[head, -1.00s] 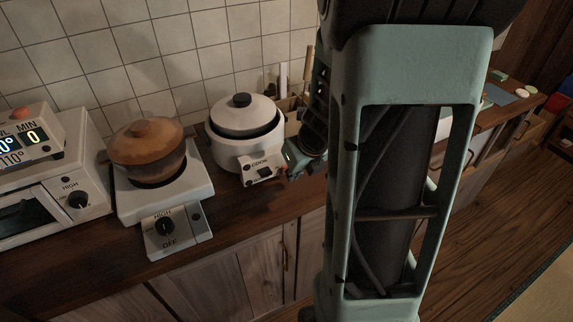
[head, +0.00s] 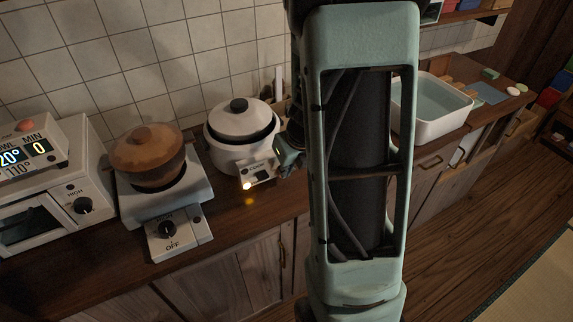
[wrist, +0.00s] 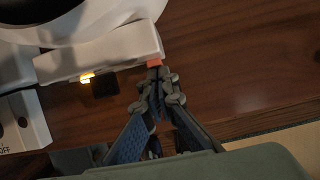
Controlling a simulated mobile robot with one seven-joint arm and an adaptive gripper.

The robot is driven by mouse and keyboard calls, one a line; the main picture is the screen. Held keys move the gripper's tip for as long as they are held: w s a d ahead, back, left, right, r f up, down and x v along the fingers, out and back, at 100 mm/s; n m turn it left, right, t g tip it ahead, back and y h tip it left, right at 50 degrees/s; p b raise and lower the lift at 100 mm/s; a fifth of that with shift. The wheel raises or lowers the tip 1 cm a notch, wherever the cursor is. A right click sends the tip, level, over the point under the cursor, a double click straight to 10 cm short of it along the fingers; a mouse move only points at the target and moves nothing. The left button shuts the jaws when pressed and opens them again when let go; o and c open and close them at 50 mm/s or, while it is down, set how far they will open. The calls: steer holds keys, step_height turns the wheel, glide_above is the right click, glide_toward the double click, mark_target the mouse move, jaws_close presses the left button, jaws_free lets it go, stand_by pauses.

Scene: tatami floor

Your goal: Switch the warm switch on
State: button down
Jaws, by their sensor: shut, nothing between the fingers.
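The white rice cooker (head: 240,155) with a dark-knobbed lid stands on the wooden counter. Its front panel (head: 258,172) has a dark switch, also in the wrist view (wrist: 104,86), and a lit yellow lamp (head: 247,186) at its lower left corner. The lamp also glows in the wrist view (wrist: 87,77). A small orange-red piece (wrist: 154,62) shows at the panel's right end. My gripper (wrist: 157,72) is shut and empty, its tips at or touching that piece. In the head view my gripper (head: 283,156) is partly hidden by my arm. I cannot read a warm label.
Left of the cooker, a brown pot (head: 149,158) sits on a white burner (head: 195,184) with a knob. Further left is a white oven (head: 62,190). A white basin (head: 432,112) stands to the right. The counter in front of the cooker is clear.

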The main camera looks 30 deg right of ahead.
steer(key=shift+r, duration=0.1)
steer(key=shift+r+p, duration=0.7)
steer(key=shift+p, duration=0.25)
steer(key=shift+s, duration=0.1)
